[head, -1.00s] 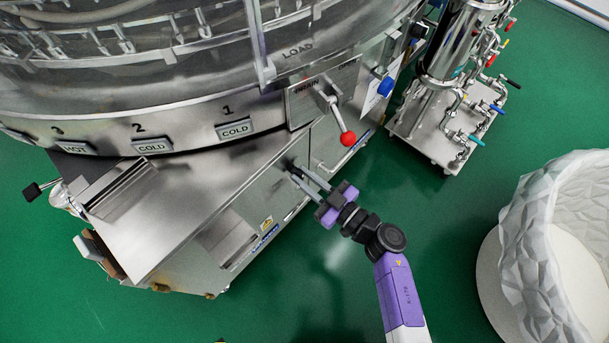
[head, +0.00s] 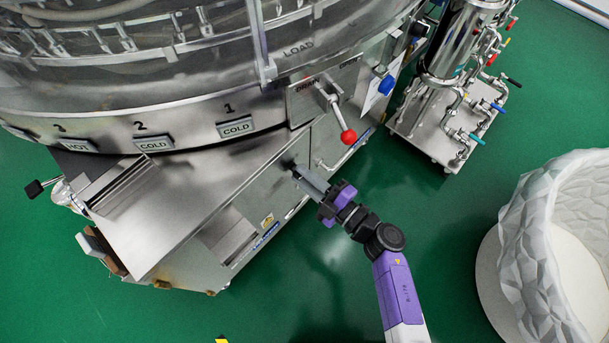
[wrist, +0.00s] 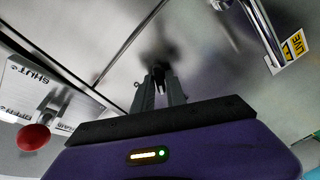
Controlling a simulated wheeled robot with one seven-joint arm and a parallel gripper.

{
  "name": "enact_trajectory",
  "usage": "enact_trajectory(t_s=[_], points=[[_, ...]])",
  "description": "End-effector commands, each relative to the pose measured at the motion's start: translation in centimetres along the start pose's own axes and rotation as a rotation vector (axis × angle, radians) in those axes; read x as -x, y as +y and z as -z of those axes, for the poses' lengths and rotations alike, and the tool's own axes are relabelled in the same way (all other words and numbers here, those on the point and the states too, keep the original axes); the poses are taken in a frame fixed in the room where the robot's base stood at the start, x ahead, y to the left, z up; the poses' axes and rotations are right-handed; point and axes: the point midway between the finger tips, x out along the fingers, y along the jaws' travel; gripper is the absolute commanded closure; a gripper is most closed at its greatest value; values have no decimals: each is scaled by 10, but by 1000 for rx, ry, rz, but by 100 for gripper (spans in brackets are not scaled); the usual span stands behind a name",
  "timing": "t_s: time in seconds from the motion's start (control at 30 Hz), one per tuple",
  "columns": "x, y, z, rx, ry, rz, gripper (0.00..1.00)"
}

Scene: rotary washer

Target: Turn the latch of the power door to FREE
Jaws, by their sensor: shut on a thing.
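The power door (wrist: 215,65) is the grey metal panel on the front of the washer cabinet, with a "LIVE" label and a bar handle in the wrist view. Its latch (wrist: 160,70) is a small dark piece, partly hidden between my fingertips. My gripper (wrist: 158,84) is shut on the latch, with both fingers pointing at the panel. In the head view my gripper (head: 298,173) reaches the cabinet front just below the steel top. The latch's markings and exact angle cannot be read.
A red-knobbed drain lever (head: 348,137) sticks out above and right of my gripper in the head view. A steel pipe unit (head: 450,90) stands right; a white round tub (head: 540,240) stands farther right. Green floor between is clear.

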Motion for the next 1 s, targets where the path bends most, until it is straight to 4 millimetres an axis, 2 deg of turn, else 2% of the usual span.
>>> enact_trajectory(t_s=[0.2,0.5,1.0], points=[[0,-2,0,191,1,1,100],[0,-3,0,382,1,2,100],[0,-3,0,480,1,2,100]])
